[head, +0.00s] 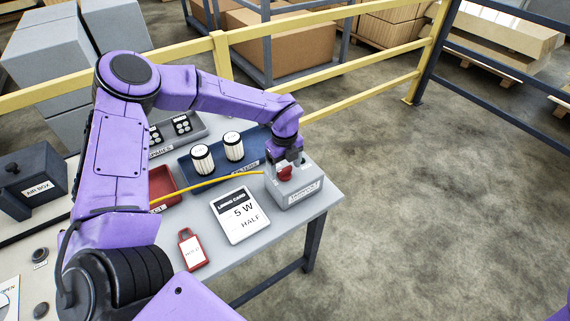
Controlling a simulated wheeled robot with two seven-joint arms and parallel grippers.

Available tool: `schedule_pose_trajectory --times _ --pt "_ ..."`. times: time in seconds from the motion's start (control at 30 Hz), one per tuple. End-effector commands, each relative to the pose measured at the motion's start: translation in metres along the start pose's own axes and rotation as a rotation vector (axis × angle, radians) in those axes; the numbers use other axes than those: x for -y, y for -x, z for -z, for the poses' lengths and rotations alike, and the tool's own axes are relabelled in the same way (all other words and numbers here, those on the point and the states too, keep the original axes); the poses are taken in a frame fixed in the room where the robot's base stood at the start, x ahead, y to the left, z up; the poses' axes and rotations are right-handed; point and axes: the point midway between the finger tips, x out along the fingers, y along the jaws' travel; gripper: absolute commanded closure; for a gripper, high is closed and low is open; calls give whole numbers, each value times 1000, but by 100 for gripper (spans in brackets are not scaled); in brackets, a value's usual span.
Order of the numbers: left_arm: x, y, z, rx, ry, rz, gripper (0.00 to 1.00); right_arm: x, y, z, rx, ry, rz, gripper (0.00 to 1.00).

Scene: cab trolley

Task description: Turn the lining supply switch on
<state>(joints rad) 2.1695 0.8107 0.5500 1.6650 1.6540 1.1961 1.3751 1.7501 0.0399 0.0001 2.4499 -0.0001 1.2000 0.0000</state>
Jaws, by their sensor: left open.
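The lining supply switch is a grey box (293,190) with a red knob (285,172) on top, at the right end of the grey table in the head view. Its front label is too small to read surely. My left gripper (285,165) is over the box from above, open, with its fingers down around or close by the red knob. I cannot tell whether the fingers touch the knob. The gripper hides part of the knob, so its exact setting is unclear. My right gripper is not in view.
A card reading "5 W HALF" (240,217) and a red tag (191,249) lie left of the box. A blue tray (205,172) holds two white filters (233,147). A red bin (163,182) and yellow rod (215,181) are nearby. A yellow rail (370,96) runs behind.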

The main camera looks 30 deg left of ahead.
Motion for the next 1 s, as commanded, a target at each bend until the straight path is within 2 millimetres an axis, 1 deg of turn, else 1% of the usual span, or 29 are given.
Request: schedule_pose_trajectory --times 0.1,0.3,0.37,0.4,0.47,0.5,0.77,1.0 --pt "0 -5 0 0 0 0 19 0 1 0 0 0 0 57" --pt "0 -6 0 0 0 1 19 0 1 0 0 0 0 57" --pt "0 -6 0 0 0 1 38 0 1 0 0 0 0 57" --pt "0 -6 0 0 0 1 51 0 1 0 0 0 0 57" --pt "0 -6 0 0 0 1 71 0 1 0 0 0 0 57" --pt "0 -6 0 0 0 1 75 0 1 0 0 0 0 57" --pt "0 -5 0 0 -19 1 75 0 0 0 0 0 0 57" --pt "0 -5 0 0 -128 2 75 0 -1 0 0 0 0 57"
